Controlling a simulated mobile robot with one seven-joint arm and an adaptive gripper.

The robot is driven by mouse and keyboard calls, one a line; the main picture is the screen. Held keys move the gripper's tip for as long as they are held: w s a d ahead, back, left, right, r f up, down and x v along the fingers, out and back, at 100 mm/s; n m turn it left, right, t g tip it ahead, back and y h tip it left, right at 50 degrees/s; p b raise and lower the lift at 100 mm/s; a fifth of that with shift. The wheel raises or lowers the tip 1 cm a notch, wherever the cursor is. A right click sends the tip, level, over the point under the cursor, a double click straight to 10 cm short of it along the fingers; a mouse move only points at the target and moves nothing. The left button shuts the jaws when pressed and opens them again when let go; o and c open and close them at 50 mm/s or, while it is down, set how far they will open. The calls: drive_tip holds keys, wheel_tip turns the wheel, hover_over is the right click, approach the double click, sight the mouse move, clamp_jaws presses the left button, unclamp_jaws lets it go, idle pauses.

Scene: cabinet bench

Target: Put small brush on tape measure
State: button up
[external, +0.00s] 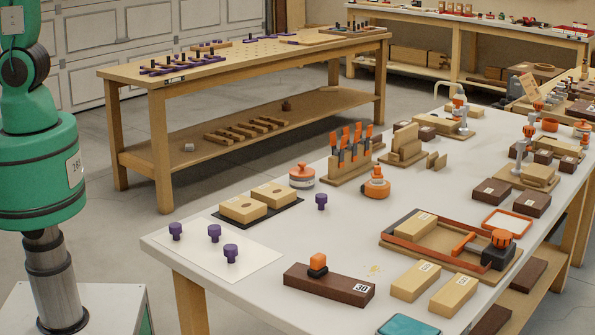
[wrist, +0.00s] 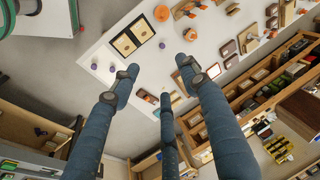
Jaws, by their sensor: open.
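I cannot pick out the small brush or the tape measure with certainty. A dark brown block (external: 328,286) marked 30, with an orange-and-black knob (external: 317,264) on top, lies near the bench's front edge. A round orange-and-grey item (external: 302,176) and an orange round item (external: 376,185) stand farther back. A teal rounded item (external: 408,325) is cut off by the bottom edge. My gripper (wrist: 160,77) shows in the wrist view with its three blue fingers spread, open and empty, high above the bench. It is outside the external view.
The white bench (external: 190,245) bears several purple knobs (external: 231,252), two pale blocks (external: 243,208) on a black mat, a rack of orange-handled tools (external: 352,150) and a wooden tray (external: 455,265) with clamps. Bare room lies around the brown block. A wooden workbench (external: 250,60) stands behind.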

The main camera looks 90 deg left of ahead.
drive_tip(key=s+f+n+t, duration=0.1)
drive_tip(key=s+f+n, duration=0.2)
drive_tip(key=s, duration=1.3)
drive_tip(key=s+f+n+t, duration=0.1)
drive_tip(key=s+f+n, duration=0.2)
drive_tip(key=s, duration=1.4)
drive_tip(key=shift+a+f+n, duration=0.15)
drive_tip(key=shift+a+n, duration=0.15)
drive_tip(key=shift+n, duration=0.4)
drive_tip(key=shift+f, duration=0.1)
drive_tip(key=shift+f+b, duration=1.15)
drive_tip(key=shift+b, duration=0.1)
